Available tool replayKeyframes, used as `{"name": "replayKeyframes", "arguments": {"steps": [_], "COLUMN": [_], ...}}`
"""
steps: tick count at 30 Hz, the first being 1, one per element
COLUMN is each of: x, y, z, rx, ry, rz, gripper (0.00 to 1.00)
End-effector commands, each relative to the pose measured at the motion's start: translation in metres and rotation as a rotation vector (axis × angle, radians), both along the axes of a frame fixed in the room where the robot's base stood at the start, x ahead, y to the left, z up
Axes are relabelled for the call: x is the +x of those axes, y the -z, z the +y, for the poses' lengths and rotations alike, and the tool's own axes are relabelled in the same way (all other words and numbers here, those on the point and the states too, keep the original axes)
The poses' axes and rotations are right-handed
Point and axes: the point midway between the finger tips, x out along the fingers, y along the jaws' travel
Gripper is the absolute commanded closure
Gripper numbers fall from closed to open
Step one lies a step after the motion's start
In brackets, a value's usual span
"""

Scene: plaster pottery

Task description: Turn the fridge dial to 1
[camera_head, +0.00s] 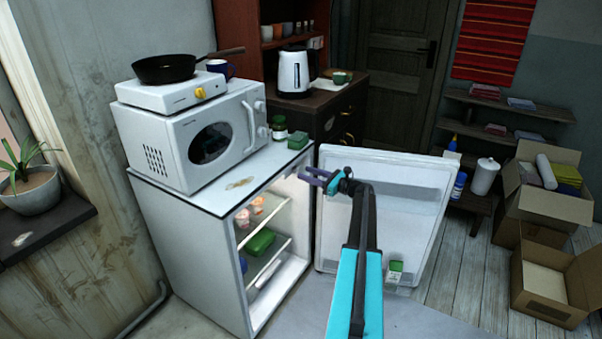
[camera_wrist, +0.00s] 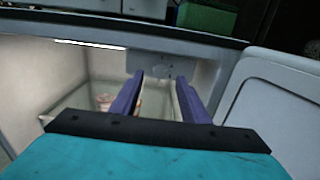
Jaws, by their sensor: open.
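The white fridge (camera_head: 190,240) stands with its door (camera_head: 400,190) swung open to the right. Its lit inside shows shelves with a green box (camera_head: 260,242) and some pinkish items. My gripper (camera_head: 312,178) is open and empty, in front of the upper opening, between the fridge body and the door. In the wrist view, its two purple fingers (camera_wrist: 160,80) point toward a grey housing (camera_wrist: 168,70) under the fridge top. Small dark marks show on this housing between the fingertips; the dial itself and its setting are too unclear to read. I cannot tell whether the fingers touch it.
A microwave (camera_head: 190,135) with a hot plate (camera_head: 172,93) and a frying pan (camera_head: 175,68) stands on the fridge. Small jars (camera_head: 279,127) stand near its right edge. The open door (camera_wrist: 275,105) stands close on the gripper's right.

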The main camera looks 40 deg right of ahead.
Motion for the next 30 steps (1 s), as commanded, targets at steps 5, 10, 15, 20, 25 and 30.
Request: {"name": "replayKeyframes", "arguments": {"steps": [5, 10, 15, 20, 25, 30], "x": [0.022, 0.032, 0.035, 0.034, 0.034, 0.033], "y": [0.0, 0.0, 0.0, 0.0, 0.0, 0.0], "z": [0.005, 0.007, 0.008, 0.008, 0.008, 0.012], "rx": [0.0, 0.0, 0.0, 0.0, 0.0, 0.0], "ry": [-0.001, 0.0, 0.001, 0.001, 0.001, 0.002], "rz": [0.0, 0.0, 0.0, 0.0, 0.0, 0.001], "gripper": [0.59, 0.59, 0.59, 0.59, 0.82, 1.0]}}
